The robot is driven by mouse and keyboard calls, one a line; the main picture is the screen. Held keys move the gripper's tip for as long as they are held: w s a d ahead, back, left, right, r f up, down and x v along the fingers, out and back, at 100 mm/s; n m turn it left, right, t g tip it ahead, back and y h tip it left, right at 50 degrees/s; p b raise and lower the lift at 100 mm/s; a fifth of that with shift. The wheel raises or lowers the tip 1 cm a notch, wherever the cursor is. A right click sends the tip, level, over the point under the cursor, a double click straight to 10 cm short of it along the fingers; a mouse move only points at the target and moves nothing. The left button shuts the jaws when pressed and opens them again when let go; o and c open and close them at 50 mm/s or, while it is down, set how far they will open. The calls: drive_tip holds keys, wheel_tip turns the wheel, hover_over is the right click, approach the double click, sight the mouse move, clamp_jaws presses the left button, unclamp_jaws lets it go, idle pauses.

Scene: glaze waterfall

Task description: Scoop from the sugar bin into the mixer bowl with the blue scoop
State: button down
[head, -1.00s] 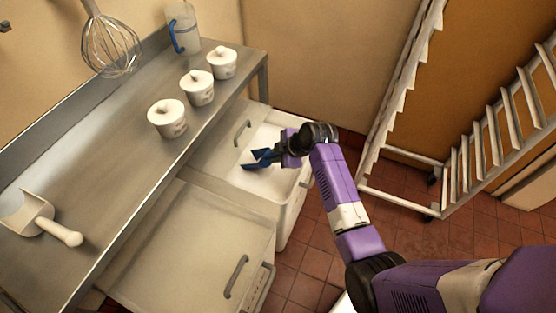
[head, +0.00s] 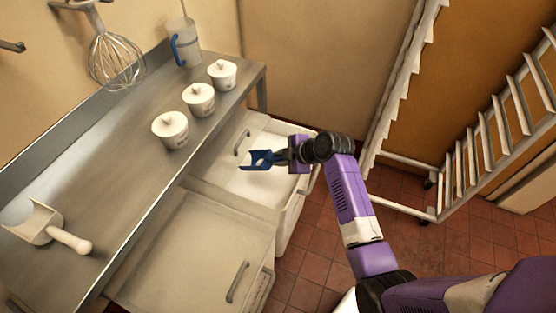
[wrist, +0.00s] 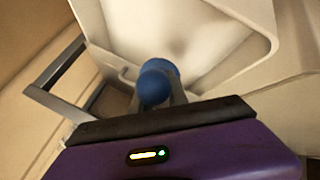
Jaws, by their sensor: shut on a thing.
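The blue scoop (head: 261,160) is in my gripper (head: 282,156), which is shut on its handle. In the wrist view the rounded blue handle end (wrist: 155,82) shows between the fingers. The scoop is over the open bin (head: 298,205) of white, sugar-like material (head: 252,186). It looks close to level and apart from that surface. I cannot tell whether the scoop holds any sugar. The bin's white contents (wrist: 185,35) also show in the wrist view, with a shallow dip. I do not see the mixer bowl in either view.
A closed-lid bin (head: 195,250) stands nearer, beside the open one. A whisk (head: 115,60) hangs above. A rack (head: 480,130) stands right.

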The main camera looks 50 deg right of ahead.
drive_tip(key=shift+s+d+r+t+y+p, duration=0.1)
drive_tip(key=shift+s+r+t+p, duration=0.25)
drive_tip(key=shift+r, duration=1)
drive_tip(key=shift+s+d+r+t+y+p, duration=0.15)
drive_tip(key=shift+s+r+t+p, duration=0.25)
drive_tip(key=shift+r, duration=0.9)
drive_tip(key=shift+s+d+r+t+y+p, duration=0.15)
drive_tip(key=shift+r+t+p, duration=0.3)
drive_tip(key=shift+r, duration=0.9)
drive_tip(key=shift+s, duration=0.1)
